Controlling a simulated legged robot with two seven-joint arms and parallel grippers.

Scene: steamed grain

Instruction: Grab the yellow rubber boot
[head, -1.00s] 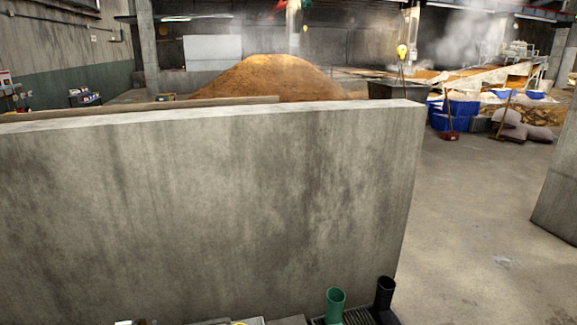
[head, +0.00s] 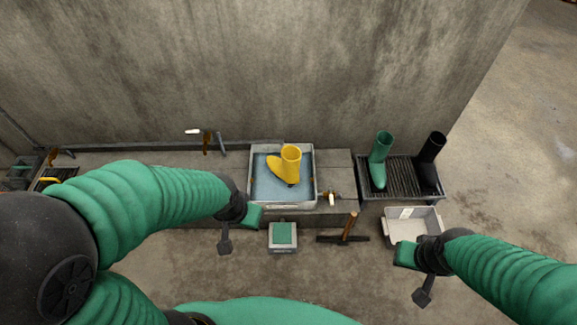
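Neither gripper touches the boot.
A green boot (head: 379,170) and a black boot (head: 430,160) stand on a grated tray (head: 404,189) to the right. A concrete wall (head: 250,60) rises behind.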

